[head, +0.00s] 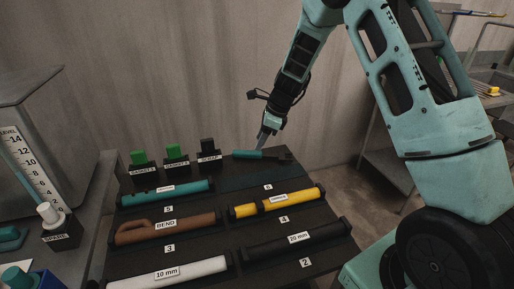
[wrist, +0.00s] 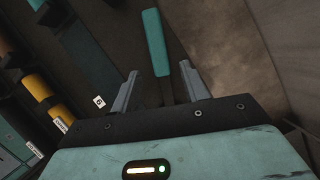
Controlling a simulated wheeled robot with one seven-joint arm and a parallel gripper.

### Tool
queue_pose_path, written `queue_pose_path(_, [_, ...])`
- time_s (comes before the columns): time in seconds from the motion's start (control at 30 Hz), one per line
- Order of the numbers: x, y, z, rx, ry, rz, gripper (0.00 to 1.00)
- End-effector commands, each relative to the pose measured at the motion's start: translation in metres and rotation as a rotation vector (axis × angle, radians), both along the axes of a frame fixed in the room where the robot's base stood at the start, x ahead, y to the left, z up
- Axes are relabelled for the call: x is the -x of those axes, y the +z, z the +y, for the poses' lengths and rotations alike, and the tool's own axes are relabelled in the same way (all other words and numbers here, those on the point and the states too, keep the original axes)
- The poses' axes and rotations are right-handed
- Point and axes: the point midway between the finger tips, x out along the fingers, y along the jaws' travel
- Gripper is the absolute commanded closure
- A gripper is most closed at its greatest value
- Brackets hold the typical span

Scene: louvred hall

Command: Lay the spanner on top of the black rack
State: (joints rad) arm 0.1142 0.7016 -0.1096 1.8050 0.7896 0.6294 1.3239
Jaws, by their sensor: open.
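A tool with a teal handle, which looks like the spanner (head: 247,154), lies at the back right of the black rack (head: 226,207), on its top ledge. A dark end shows to its right. In the wrist view the spanner's handle (wrist: 154,38) runs down between my fingers. My gripper (head: 265,141) points down right at the spanner, and it also shows open in the wrist view (wrist: 158,72). I cannot tell whether the fingers touch the handle. The spanner's dark end is hard to make out in the wrist view.
Two green blocks (head: 175,152) and a black block (head: 208,148) stand left of the spanner. Below, the rack holds a teal pipe (head: 165,194), a brown piece (head: 165,228) and a yellow pipe (head: 280,203). Slot 6 looks empty. A grey scale (head: 32,165) stands left.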

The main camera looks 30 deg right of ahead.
Motion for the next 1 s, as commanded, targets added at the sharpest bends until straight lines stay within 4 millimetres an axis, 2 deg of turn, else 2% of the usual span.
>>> queue_pose_path(0.1, [0.005, 0.025, -0.008, 0.001, 0.001, -0.003, 0.55])
queue_pose_path(0.3, [0.013, 0.055, -0.019, 0.001, 0.001, -0.001, 0.55])
queue_pose_path(0.53, [0.016, 0.068, -0.024, 0.000, 0.000, 0.001, 0.55])
queue_pose_path(0.63, [0.019, 0.071, -0.016, 0.004, 0.034, -0.004, 0.55])
queue_pose_path(0.67, [0.022, 0.072, -0.009, 0.007, 0.066, -0.009, 0.55])
queue_pose_path(0.73, [0.033, 0.078, 0.017, 0.023, 0.193, -0.028, 0.55])
queue_pose_path(0.77, [0.042, 0.081, 0.033, 0.032, 0.273, -0.041, 0.55])
queue_pose_path(0.83, [0.069, 0.091, 0.077, 0.065, 0.521, -0.083, 0.55])
queue_pose_path(0.87, [0.085, 0.096, 0.098, 0.081, 0.649, -0.106, 0.55])
queue_pose_path(0.9, [0.110, 0.101, 0.125, 0.104, 0.836, -0.139, 0.55])
queue_pose_path(0.97, [0.152, 0.108, 0.162, 0.145, 1.138, -0.198, 0.55])
queue_pose_path(1.0, [0.182, 0.112, 0.182, 0.174, 1.347, -0.238, 0.55])
